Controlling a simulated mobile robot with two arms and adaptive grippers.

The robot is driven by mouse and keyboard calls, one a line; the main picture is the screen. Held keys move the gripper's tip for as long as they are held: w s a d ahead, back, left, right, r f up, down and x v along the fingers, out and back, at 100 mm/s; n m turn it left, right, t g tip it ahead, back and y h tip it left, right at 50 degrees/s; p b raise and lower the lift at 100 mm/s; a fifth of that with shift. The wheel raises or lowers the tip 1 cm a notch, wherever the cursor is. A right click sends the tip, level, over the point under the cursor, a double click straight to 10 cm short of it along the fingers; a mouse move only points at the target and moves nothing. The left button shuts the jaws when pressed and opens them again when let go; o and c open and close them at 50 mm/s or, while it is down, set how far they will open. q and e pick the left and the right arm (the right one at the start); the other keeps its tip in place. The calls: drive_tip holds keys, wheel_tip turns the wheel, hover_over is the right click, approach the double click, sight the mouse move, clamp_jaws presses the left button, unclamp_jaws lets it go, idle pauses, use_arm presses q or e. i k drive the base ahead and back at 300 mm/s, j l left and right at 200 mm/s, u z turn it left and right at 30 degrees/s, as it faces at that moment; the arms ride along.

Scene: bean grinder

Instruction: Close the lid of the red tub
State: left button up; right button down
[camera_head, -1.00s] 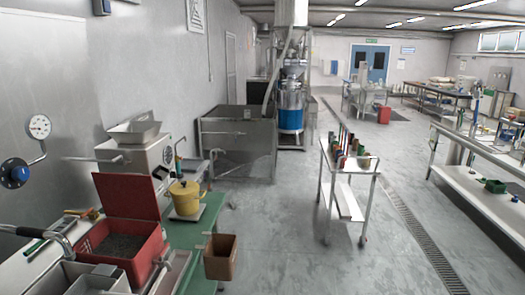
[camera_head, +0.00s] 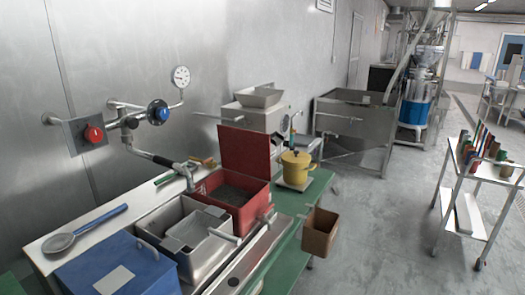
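The red tub (camera_head: 231,209) stands on the green-topped bench in the middle of the head view. Its red lid (camera_head: 244,155) is hinged at the back and stands open, nearly upright. Dark granular material (camera_head: 232,195) shows inside the tub. Neither of my grippers is in view.
A steel sink-like container (camera_head: 186,245) and a blue box (camera_head: 115,268) stand in front of the tub. A yellow pot (camera_head: 295,168) is just right of it. A brown bin (camera_head: 320,231) hangs at the bench's edge. A tap pipe (camera_head: 165,160) reaches toward the tub's left side. Open floor lies to the right.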

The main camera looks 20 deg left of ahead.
sight(246, 152)
drive_tip(key=u, duration=0.4)
drive_tip(key=i+u, duration=0.1)
drive_tip(key=u, duration=0.3)
drive_tip(key=l+u, duration=0.1)
drive_tip(key=u, duration=0.35)
drive_tip(key=i+u, duration=0.1)
drive_tip(key=u, duration=0.3)
drive_tip(key=i+l+u, duration=0.25)
drive_tip(key=l+u, duration=0.15)
drive_tip(key=l, duration=0.25)
drive_tip(key=i+l+u, duration=0.1)
drive_tip(key=l+u, duration=0.3)
drive_tip(key=l, duration=0.25)
drive_tip(key=l+u, duration=0.4)
drive_tip(key=l, duration=0.35)
drive_tip(key=l+u, duration=0.4)
drive_tip(key=l, duration=0.35)
drive_tip(key=k+l, duration=0.1)
drive_tip(key=l, duration=0.5)
drive_tip(key=k+l, duration=0.1)
drive_tip(key=l, duration=1.05)
drive_tip(key=k+l, duration=0.15)
drive_tip(key=l, duration=0.4)
